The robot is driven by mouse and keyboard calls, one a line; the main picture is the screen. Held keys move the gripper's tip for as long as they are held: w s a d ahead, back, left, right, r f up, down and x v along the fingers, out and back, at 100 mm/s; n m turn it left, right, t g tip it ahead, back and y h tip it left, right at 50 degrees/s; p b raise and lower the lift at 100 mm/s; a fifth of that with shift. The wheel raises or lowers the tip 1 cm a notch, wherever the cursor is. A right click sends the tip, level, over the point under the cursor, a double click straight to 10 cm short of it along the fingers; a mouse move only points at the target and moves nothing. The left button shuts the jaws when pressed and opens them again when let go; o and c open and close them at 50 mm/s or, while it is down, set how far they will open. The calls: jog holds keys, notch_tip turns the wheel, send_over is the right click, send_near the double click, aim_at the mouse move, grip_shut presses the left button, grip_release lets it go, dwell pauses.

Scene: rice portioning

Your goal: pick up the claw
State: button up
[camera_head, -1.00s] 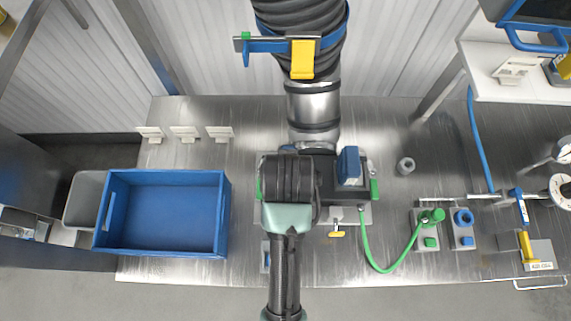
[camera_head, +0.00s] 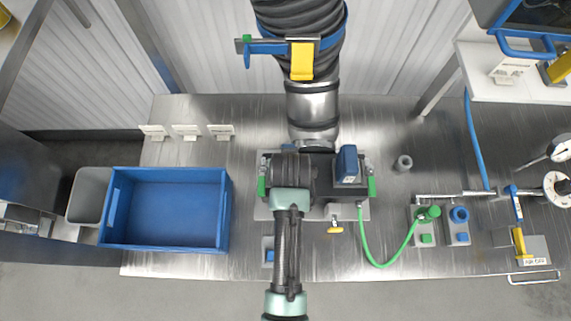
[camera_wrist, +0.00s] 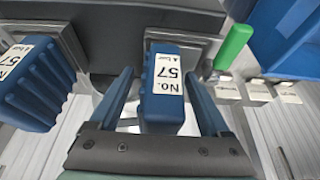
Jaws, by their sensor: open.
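Two blue blocks marked "No. 57" sit at the black machine; I take them for the claw parts, though I cannot be sure. In the wrist view one block (camera_wrist: 164,108) stands between the two blue fingers of my gripper (camera_wrist: 158,76), which is open with one finger on each side. Whether the fingers touch it cannot be told. The second block (camera_wrist: 32,86), with a ribbed side, is at the left. In the head view a blue block (camera_head: 346,164) shows on the right of the machine (camera_head: 325,178); my arm hides the gripper and the other block.
A blue crate (camera_head: 232,210) stands on the left of the steel table (camera_head: 245,258), with a grey bin (camera_head: 90,190) beside it. A large black hose (camera_head: 300,20) hangs above the machine. A green hose (camera_head: 372,250) runs to the fittings at right. Table right of the machine is partly clear.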

jog(key=shift+c, duration=0.2)
grip_shut()
jog(key=shift+r, duration=0.1)
dwell(1.0)
